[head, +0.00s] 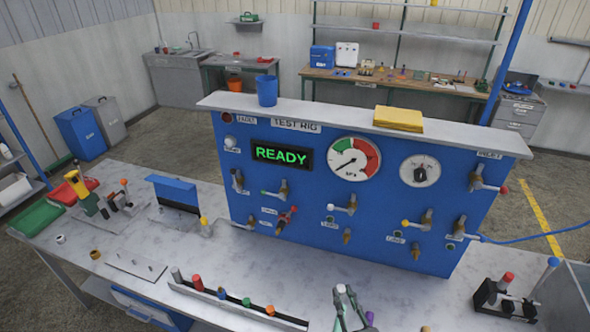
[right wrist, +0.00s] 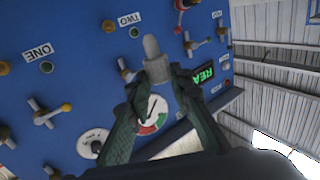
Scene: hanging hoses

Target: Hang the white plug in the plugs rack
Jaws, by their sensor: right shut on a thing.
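The white plug (right wrist: 153,62), pale with a rounded end and a wider grey collar, is held between the fingertips of my right gripper (right wrist: 157,78) in the right wrist view. In the head view my right gripper (head: 346,294) is at the bottom centre, over the bench in front of the blue panel; the plug is too small to make out clearly there. The plugs rack (head: 238,313) appears to be the long low strip on the bench, left of the gripper, carrying several coloured plugs. My left gripper is in neither view.
The blue test rig panel (head: 300,216) stands behind, with valves and nozzles sticking out. A black block with a red-capped fitting (head: 506,297) is at the right. A grey plate (head: 136,265) lies left of the rack. Bare bench shows between the rack and panel.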

